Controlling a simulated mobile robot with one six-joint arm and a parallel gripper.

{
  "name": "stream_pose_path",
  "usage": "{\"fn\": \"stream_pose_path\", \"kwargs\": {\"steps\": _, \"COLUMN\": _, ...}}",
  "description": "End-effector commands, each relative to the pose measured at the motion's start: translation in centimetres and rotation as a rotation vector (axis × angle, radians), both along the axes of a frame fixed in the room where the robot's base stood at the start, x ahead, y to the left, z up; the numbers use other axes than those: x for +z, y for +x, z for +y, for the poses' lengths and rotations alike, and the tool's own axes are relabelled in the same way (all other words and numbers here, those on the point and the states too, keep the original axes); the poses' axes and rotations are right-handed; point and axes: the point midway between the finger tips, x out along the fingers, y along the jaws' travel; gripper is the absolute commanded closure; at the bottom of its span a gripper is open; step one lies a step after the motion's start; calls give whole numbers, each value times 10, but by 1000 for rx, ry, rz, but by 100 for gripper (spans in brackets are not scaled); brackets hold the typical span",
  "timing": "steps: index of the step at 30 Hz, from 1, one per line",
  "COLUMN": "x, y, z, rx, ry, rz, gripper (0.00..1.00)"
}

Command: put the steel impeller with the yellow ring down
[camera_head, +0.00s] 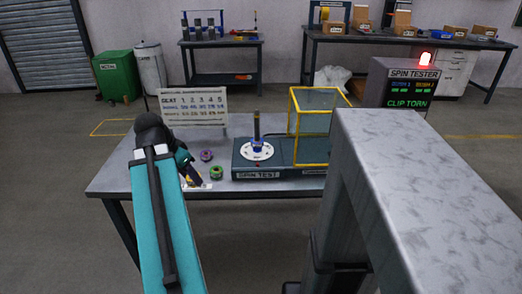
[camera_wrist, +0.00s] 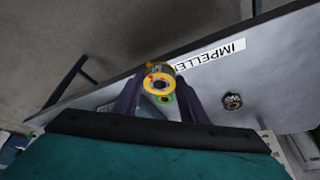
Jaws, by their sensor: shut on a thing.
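The steel impeller with the yellow ring (camera_wrist: 158,83) is between the fingers of my gripper (camera_wrist: 160,88) in the wrist view. The gripper is shut on it, with the ring facing the camera. In the head view my gripper (camera_head: 196,182) is low over the table's front left part; the held impeller cannot be made out there. In the wrist view the held impeller overlaps the edge of a white label reading IMPELLER (camera_wrist: 215,56). A green patch (camera_wrist: 165,99) shows just below the ring. I cannot tell whether the held impeller touches the table.
A green-ringed impeller (camera_head: 216,172) and a purple-ringed one (camera_head: 206,155) stand on the table (camera_head: 130,176), right of my gripper. The spin test unit (camera_head: 257,172) with a yellow-framed guard (camera_head: 311,137) is farther right.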

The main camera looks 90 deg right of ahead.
Motion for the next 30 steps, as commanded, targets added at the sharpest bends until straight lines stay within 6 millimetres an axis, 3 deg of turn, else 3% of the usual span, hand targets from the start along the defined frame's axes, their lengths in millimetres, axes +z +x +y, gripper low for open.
{"fn": "stream_pose_path", "kwargs": {"steps": 3, "x": -13, "y": -27, "z": -4, "rx": -76, "ry": -1, "rz": 1, "gripper": 93}}
{"fn": "stream_pose_path", "kwargs": {"steps": 9, "x": -18, "y": -48, "z": -6, "rx": -139, "ry": -1, "rz": 1, "gripper": 93}}
{"fn": "stream_pose_path", "kwargs": {"steps": 30, "x": -15, "y": -47, "z": -8, "rx": -142, "ry": -1, "rz": 0, "gripper": 93}}
